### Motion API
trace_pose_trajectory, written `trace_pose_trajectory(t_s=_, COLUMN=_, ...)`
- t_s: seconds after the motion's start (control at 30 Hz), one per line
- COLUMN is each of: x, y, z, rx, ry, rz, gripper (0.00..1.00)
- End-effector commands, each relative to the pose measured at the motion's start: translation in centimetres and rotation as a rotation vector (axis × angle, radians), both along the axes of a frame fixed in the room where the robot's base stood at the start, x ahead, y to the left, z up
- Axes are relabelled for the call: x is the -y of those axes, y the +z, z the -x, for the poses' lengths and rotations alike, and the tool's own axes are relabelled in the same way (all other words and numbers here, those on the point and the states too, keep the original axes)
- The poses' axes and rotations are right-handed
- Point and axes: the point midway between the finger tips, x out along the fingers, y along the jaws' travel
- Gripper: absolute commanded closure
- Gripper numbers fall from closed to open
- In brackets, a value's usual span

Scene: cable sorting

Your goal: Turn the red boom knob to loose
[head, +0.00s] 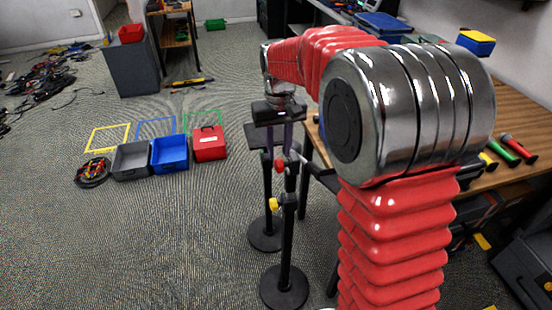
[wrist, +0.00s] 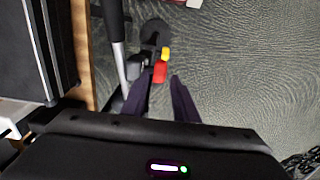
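The red boom knob (head: 280,164) is on an upright black stand in the head view, just below my gripper (head: 278,148). The knob also shows in the wrist view (wrist: 160,72), just beyond the gap between my two dark purple fingers (wrist: 158,90). My gripper points down and its fingers are apart with nothing held between them. A yellow knob (head: 274,204) sits lower on the stand, and in the wrist view it shows just above the red one (wrist: 166,52). I cannot tell whether the knob is tight or loose.
Round black stand bases (head: 284,289) rest on the carpet. A wooden table (head: 515,110) with microphones is close on the right. A grey bin (head: 131,160), blue bin (head: 170,153) and red toolbox (head: 209,144) stand left. The floor at front left is clear.

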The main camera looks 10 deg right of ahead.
Motion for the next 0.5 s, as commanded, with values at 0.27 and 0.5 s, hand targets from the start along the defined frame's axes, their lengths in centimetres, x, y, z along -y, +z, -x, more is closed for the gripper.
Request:
trace_pose_trajectory(t_s=0.27, x=-0.1, y=-3.3, z=0.1, rx=-0.002, ry=0.001, rz=0.000, gripper=0.73)
trace_pose_trajectory(t_s=0.5, x=-0.1, y=-3.7, z=0.0, rx=0.000, ry=0.001, rz=0.000, gripper=0.73)
